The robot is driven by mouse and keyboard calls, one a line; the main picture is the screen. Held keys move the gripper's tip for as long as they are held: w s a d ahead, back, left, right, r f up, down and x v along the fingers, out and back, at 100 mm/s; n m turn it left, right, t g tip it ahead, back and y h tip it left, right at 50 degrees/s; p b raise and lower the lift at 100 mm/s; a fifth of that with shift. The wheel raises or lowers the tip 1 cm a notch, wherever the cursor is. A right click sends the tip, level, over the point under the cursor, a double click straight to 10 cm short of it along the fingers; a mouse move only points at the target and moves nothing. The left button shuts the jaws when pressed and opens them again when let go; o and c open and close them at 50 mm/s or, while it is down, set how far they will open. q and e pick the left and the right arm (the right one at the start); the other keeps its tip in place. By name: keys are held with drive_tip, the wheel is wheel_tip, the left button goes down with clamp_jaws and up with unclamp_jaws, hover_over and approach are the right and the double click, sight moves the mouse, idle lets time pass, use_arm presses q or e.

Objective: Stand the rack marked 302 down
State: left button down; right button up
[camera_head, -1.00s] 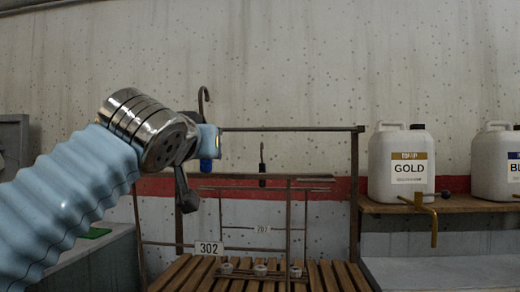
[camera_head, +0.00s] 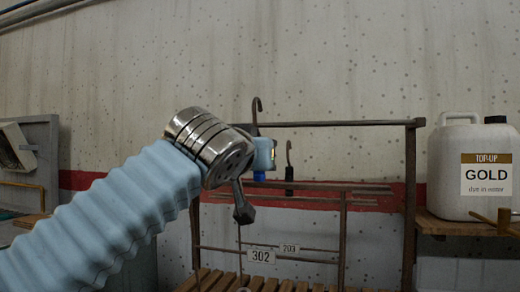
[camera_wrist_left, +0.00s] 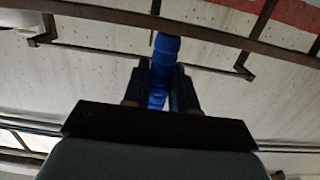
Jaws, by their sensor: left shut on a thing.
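The rack marked 302 is a thin dark frame with a white number plate (camera_head: 261,256) low in the head view. Its hook (camera_head: 257,106) rises above the gripper. My left gripper (camera_head: 262,157) is shut on the rack's blue grip, which also shows between the fingers in the left wrist view (camera_wrist_left: 166,46). The hook overlaps the dark rail (camera_head: 340,124) in the picture; I cannot tell whether they touch. The slatted wooden bench (camera_head: 205,281) is at the bottom edge; the rack's lower end is out of view. My right gripper is not in view.
A second rack with plate 203 (camera_head: 289,249) and its own hook (camera_head: 290,160) is behind. The rail's right post (camera_head: 410,200) stands beside a wooden shelf (camera_head: 440,226) with a white GOLD can (camera_head: 474,170). A grey cabinet (camera_head: 38,150) is at the left.

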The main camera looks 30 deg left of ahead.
use_arm(q)
wheel_tip(320, 180, down, 5)
drive_tip(key=shift+s+r+b, duration=0.1)
drive_tip(key=shift+b, duration=0.9)
drive_tip(key=shift+f+b, duration=0.6)
drive_tip(key=shift+f, duration=0.35)
unclamp_jaws()
idle(0.4)
drive_tip(key=b, duration=0.3)
approach(257, 183)
drive_tip(key=shift+s+d+f, duration=0.1)
drive_tip(key=shift+s+f, duration=0.35)
drive_tip(key=shift+f, duration=0.2)
drive_tip(key=shift+s+d+f, duration=0.15)
drive_tip(key=shift+s+f, duration=0.3)
drive_tip(key=shift+f, duration=0.25)
idle(0.5)
